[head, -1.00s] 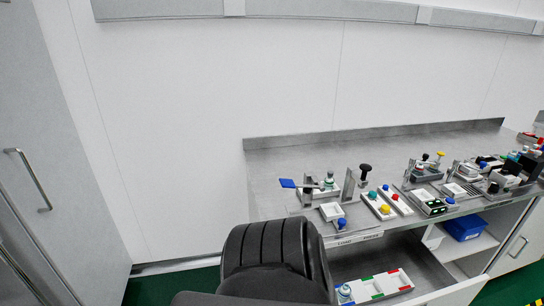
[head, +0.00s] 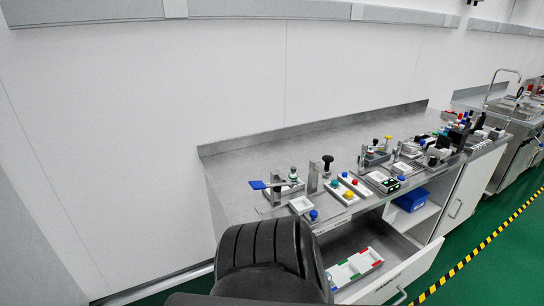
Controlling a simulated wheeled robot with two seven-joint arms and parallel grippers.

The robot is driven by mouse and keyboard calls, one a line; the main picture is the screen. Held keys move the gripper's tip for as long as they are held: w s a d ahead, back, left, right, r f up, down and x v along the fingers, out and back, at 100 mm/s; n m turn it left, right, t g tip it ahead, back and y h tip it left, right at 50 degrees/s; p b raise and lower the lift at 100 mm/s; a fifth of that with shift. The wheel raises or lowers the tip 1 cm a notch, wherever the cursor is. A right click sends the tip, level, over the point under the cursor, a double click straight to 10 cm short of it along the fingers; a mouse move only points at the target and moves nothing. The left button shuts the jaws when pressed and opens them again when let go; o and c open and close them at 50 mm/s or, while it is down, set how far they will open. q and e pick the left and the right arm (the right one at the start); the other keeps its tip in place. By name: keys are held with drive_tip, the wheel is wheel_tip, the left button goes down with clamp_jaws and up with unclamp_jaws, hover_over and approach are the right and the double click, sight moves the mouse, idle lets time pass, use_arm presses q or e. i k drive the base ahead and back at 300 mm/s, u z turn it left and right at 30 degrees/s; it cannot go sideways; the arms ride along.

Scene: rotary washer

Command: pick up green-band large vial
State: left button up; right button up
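No vial can be surely told as the green-band large vial at this size. A small clear-and-green vessel (head: 293,175) stands in the leftmost fixture on the bench, by a blue lever (head: 257,185); it may be a vial, but its band is not clear. The open drawer (head: 392,284) holds a white tray (head: 352,269) with green and red marks. The near left part of the drawer is hidden behind a dark ribbed part of my own body. Neither of my grippers is in view.
The grey bench (head: 240,155) runs along the wall, its rear strip clear. Its front carries button blocks (head: 348,185), a black knob (head: 328,160) and several fixtures. A blue bin (head: 412,199) sits on a shelf below. The drawer juts over green floor with striped tape (head: 480,245).

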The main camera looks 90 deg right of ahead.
sight(294, 177)
drive_tip(key=z, duration=0.75)
drive_tip(key=i, duration=0.85)
drive_tip(key=z, duration=0.55)
drive_tip(key=i, duration=1.3)
drive_tip(key=z, duration=3.75)
